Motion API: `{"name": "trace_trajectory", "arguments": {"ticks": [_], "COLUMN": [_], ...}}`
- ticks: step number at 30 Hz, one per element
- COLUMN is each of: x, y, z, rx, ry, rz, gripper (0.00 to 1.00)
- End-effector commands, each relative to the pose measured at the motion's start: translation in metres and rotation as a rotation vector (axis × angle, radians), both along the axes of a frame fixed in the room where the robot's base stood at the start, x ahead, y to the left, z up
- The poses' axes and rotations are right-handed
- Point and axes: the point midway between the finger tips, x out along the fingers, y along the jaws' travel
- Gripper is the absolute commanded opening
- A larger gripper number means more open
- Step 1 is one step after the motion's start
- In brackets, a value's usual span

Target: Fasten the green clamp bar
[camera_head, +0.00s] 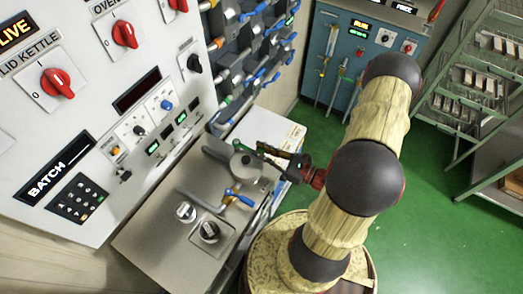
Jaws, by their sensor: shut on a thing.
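My gripper (282,160) reaches left from the end of my arm, over the right edge of a steel bench beside the control panel. Its dark fingers are at a round grey metal fitting (245,166) with a thick grey arm on the bench top. A small green part (237,144) shows at the top of this fitting, by the fingertips; it looks like part of the green clamp bar. My gripper is shut on it, as far as this small view shows. The fingers hide much of the bar, and I cannot tell how it sits.
A blue-handled lever (238,197) and two round knobs (208,231) are on the steel bench (160,243), close to the fitting. The white control panel (60,140) rises at left. Blue-handled valves (262,45) crowd behind. Green floor (440,190) is open at right, before metal racks.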

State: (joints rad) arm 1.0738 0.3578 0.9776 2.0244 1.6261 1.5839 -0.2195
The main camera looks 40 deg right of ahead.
Motion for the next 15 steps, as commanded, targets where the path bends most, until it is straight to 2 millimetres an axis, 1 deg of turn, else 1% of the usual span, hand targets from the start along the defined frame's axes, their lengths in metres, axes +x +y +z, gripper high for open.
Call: {"name": "trace_trajectory", "arguments": {"ticks": [2,10,15], "x": [-0.0012,-0.0007,-0.0005], "y": [0.0026,0.0015,0.0011], "z": [-0.0015,-0.0010,-0.0007], "rx": [0.005,0.003,0.002], "ry": [0.006,0.004,0.002], "rz": [0.003,0.002,0.002], "gripper": [0.17,0.33,0.33]}}
